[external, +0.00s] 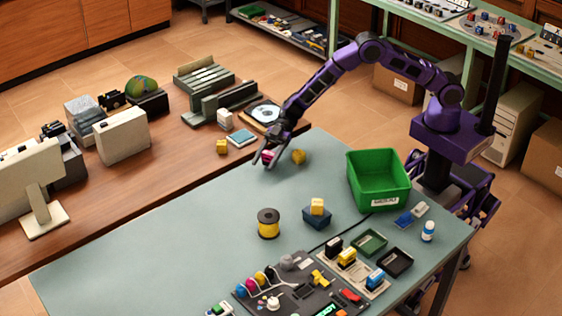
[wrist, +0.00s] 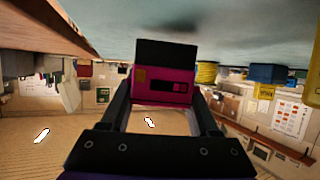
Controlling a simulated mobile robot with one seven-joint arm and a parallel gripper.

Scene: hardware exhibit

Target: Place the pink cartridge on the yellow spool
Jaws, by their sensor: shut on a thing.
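The pink cartridge (external: 267,155) is between the fingers of my gripper (external: 272,160), near the back edge of the grey-green table. In the wrist view the cartridge (wrist: 165,87) has a magenta face and a dark end, with a finger on each side; my gripper (wrist: 162,100) is shut on it. The cartridge appears close to the table top, but I cannot tell whether it touches. The yellow spool (external: 268,223) stands upright with a dark top, nearer the camera than the gripper and apart from it. The spool also shows in the wrist view (wrist: 206,73).
A yellow block (external: 299,158) is just right of my gripper. A blue box (external: 316,217) with a yellow block on top stands right of the spool. A green bin (external: 378,181) is farther right. A dark board (external: 297,290) with parts lies in front. Table left of the spool is clear.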

